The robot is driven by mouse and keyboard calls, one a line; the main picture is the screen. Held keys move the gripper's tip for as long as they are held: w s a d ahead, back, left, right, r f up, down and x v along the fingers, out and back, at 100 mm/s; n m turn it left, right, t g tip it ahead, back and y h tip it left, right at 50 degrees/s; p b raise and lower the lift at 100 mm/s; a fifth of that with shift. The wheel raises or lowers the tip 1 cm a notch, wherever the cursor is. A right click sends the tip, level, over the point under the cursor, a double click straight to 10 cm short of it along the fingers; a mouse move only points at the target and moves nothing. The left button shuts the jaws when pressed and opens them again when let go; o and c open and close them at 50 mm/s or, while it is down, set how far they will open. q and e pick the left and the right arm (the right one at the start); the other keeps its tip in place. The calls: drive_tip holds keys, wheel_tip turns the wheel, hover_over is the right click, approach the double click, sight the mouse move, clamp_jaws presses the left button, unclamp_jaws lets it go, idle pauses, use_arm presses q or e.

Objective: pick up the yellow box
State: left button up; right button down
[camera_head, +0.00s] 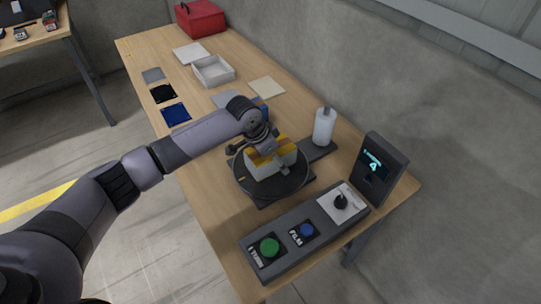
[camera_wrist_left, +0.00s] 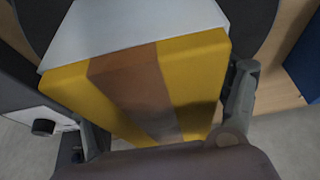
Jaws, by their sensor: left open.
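The yellow box (camera_head: 262,169) stands on a dark round turntable (camera_head: 290,189) in the head view, partly hidden by my left gripper (camera_head: 268,154). In the left wrist view the yellow box (camera_wrist_left: 195,75) fills the middle, with yellow faces, a brown stripe down one side and a pale grey-white face. My left gripper (camera_wrist_left: 162,98) is open with one finger on each side of the box. The right finger looks very close to the box; I cannot tell if it touches. My right gripper is not in view.
A white bottle (camera_head: 324,127) stands behind the turntable. A control panel (camera_head: 285,248) with green and blue buttons lies in front, with a dark display (camera_head: 379,168) at right. A white tray (camera_head: 213,71), flat coloured squares and a red case (camera_head: 201,19) are farther back.

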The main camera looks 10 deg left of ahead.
use_arm(q)
drive_tip(key=shift+c, duration=0.4)
drive_tip(key=shift+s+d+f, duration=0.1)
drive_tip(key=shift+s+f, duration=0.05)
drive_tip(key=shift+s, duration=0.05)
drive_tip(key=c, duration=1.6)
